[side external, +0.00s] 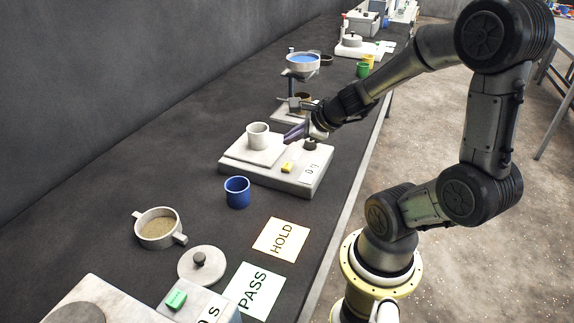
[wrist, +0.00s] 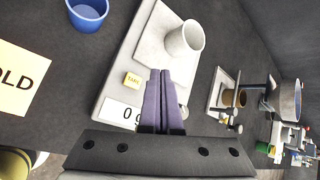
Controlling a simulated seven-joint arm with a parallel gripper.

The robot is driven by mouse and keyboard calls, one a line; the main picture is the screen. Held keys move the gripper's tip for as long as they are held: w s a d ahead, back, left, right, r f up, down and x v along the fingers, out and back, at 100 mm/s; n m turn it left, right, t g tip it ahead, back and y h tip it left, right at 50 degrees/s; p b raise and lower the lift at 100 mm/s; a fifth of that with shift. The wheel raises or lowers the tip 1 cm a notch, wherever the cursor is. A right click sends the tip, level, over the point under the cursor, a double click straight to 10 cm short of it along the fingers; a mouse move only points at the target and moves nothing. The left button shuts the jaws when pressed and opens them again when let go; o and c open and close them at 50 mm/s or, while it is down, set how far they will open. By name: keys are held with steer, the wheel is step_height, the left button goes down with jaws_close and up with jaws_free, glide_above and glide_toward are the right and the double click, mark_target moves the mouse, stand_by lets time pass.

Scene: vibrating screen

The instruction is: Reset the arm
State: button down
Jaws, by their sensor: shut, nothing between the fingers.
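My gripper (side external: 297,133) is shut and empty, with its purple fingers side by side. It hovers over the right part of a white scale (side external: 277,176), just right of a white cup (side external: 258,135) that stands upright on the scale's plate. In the wrist view the shut fingers (wrist: 158,80) point toward the plate, beside the white cup (wrist: 185,38). The fingertips look apart from the cup; their exact height above the scale is hard to tell. The scale has a yellow TARE button (side external: 287,167) and a display reading 0.
A blue cup (side external: 237,192), a two-handled pan of grainy material (side external: 158,228), a knobbed lid (side external: 201,265) and HOLD (side external: 281,239) and PASS (side external: 254,291) cards lie nearer. A stand with a funnel (side external: 302,66) rises behind the gripper. The left bench is clear.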

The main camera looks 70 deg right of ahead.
steer(key=a+r+n+y, duration=0.3)
steer(key=a+r+n, duration=0.2)
steer(key=a+n, duration=0.35)
steer(key=a+r+n+y, duration=0.3)
steer(key=a+r+n, duration=0.2)
steer(key=a+n, duration=0.4)
steer(key=s+d+f+n+g+h, duration=0.1)
steer(key=s+f+n+g+h, duration=0.1)
steer(key=s+n, duration=0.8)
steer(key=n+g+h, duration=0.1)
steer(key=n, duration=0.2)
steer(key=shift+s+d+f, duration=0.2)
steer(key=shift+s+d, duration=0.1)
steer(key=shift+s, duration=0.1)
